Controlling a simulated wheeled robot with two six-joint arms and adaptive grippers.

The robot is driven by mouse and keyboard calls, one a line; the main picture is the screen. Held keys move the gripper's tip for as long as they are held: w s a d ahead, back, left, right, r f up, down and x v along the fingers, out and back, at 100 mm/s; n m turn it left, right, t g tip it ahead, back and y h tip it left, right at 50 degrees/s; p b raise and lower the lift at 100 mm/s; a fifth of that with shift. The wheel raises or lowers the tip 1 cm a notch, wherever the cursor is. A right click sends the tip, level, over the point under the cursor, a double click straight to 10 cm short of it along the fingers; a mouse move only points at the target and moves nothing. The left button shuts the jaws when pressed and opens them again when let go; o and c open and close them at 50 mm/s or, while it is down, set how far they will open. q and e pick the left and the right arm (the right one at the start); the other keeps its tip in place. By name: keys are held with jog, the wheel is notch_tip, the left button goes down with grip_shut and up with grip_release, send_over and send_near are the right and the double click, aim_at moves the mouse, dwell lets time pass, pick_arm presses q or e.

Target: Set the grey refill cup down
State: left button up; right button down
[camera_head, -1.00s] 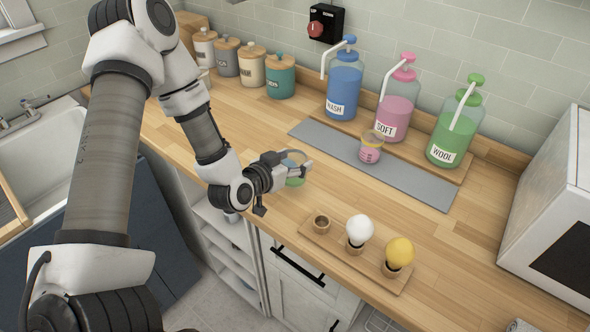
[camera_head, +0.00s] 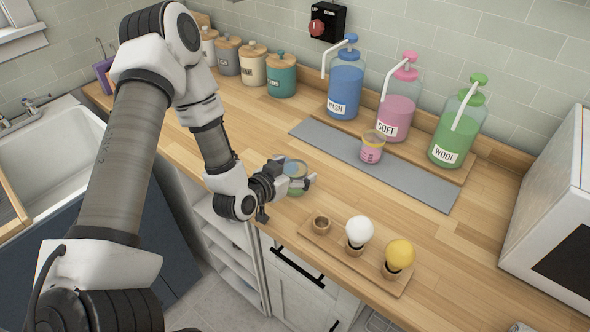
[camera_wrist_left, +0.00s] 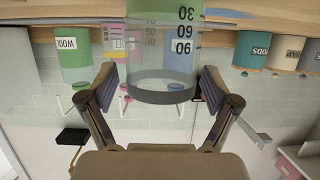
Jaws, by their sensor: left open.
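The grey refill cup (camera_head: 297,186) is clear with a grey rim and green liquid inside. It appears to stand upright on the wooden counter near its front edge, left of the bulb tray. My left gripper (camera_head: 298,172) is at the cup, with its fingers open on either side. In the left wrist view, which is upside down, the cup (camera_wrist_left: 164,55) is between the open fingers of the left gripper (camera_wrist_left: 163,78), with narrow gaps at both sides. The cup's base is cut off there.
A wooden tray (camera_head: 322,244) with a white bulb and a yellow bulb stands to the right. Behind are a grey mat (camera_head: 420,185), a pink cup (camera_head: 372,148) and the blue WASH (camera_head: 345,88), pink SOFT and green WOOL dispensers. Canisters line the back left.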

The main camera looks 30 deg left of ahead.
pick_arm(q)
jog(key=shift+s+r, duration=0.15)
jog(key=shift+s, duration=0.2)
jog(key=p+v, duration=0.7)
jog(key=v, duration=0.4)
